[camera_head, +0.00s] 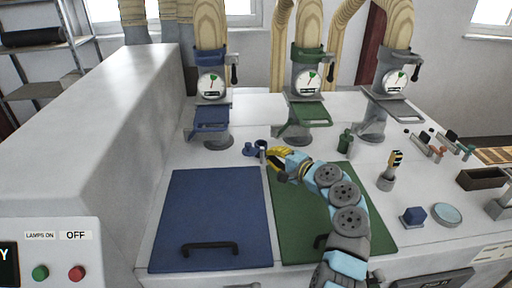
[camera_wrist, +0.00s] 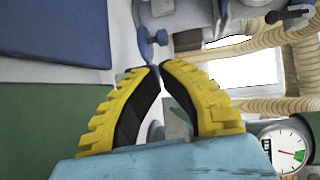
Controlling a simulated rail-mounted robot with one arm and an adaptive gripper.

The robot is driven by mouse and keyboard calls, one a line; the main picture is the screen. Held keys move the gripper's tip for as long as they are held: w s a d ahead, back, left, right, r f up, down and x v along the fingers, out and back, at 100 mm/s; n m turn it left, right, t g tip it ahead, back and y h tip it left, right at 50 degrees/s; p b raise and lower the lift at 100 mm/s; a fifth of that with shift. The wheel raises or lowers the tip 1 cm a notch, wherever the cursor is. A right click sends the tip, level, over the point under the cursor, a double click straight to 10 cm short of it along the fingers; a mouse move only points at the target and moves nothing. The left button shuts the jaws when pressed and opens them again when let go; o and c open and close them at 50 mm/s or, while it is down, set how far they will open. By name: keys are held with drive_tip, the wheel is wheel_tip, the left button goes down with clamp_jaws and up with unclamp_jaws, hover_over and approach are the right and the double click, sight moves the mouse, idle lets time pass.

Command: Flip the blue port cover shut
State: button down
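A small blue port (camera_head: 261,145) stands on the white top behind the two large panels, with a small blue round piece (camera_head: 249,150) just left of it. I cannot tell for sure which part is the cover. In the wrist view a blue fitting with a rounded knob (camera_wrist: 161,38) lies just beyond the fingertips. My gripper (camera_head: 271,154), with yellow ridged fingers, is close to the right front of the port. In the wrist view the fingertips (camera_wrist: 157,69) meet or nearly meet, with no held object clear between them. Whether they touch the blue fitting is unclear.
A blue duct gate (camera_head: 211,118) and a green one (camera_head: 309,112) stand behind. A blue panel (camera_head: 210,205) and a green panel (camera_head: 285,220) with handles lie in front.

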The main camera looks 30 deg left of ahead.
sight(255, 153)
drive_tip(key=shift+p+x, duration=0.4)
drive_tip(key=shift+x, duration=3.35)
drive_tip(key=shift+a, duration=0.15)
